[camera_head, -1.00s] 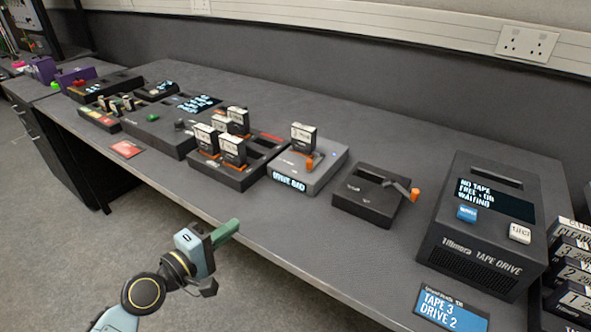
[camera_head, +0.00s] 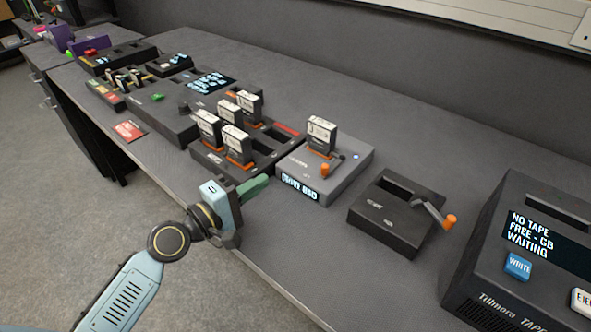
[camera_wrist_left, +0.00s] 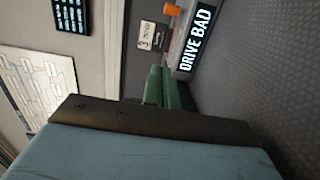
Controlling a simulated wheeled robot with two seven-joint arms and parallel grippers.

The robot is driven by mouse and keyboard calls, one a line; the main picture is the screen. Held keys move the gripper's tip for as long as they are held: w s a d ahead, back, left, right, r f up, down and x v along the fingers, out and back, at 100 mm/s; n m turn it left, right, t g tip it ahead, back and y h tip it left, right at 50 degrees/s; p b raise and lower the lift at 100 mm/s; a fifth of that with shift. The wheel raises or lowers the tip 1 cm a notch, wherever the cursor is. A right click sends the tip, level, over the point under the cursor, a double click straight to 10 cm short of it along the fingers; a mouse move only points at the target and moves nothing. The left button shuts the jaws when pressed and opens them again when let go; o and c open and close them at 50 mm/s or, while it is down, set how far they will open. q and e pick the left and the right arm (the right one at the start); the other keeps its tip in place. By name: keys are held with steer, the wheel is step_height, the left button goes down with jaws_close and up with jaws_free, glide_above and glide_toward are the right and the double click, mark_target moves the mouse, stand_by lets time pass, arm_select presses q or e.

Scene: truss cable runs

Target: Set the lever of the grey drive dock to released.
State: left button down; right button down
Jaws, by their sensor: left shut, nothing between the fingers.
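The grey drive dock (camera_head: 300,184) sits mid-table with a lit "DRIVE BAD" display on its front. A white-labelled drive (camera_head: 320,136) stands upright in it. Its lever has an orange knob (camera_head: 325,170) at the dock's front right. In the left wrist view the dock's display (camera_wrist_left: 196,38) and an orange knob (camera_wrist_left: 171,10) show just beyond the fingers. My left gripper (camera_head: 256,186), with green fingers, is shut and empty, in front of the dock and to its left, apart from the lever. The fingers also show in the left wrist view (camera_wrist_left: 161,88). My right gripper is not in view.
A black dock (camera_head: 385,222) with an orange-tipped lever stands to the right, then a tape drive (camera_head: 530,250). A black rack (camera_head: 225,163) with several drives stands close on the left. A red card (camera_head: 128,131) lies near the table edge. Bare tabletop lies before the grey dock.

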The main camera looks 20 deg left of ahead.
mark_target(307, 179)
arm_select(q)
steer(key=x, duration=0.9)
steer(key=shift+w, duration=0.1)
steer(key=d, duration=0.3)
steer(key=shift+d+p, duration=0.15)
steer(key=shift+p, duration=0.25)
steer(key=shift+d+f, duration=0.1)
steer(key=shift+d, duration=0.35)
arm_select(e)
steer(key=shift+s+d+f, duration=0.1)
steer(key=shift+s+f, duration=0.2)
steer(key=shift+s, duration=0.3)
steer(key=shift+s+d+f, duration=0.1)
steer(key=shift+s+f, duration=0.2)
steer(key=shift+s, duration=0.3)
arm_select(q)
steer(key=shift+d, duration=0.1)
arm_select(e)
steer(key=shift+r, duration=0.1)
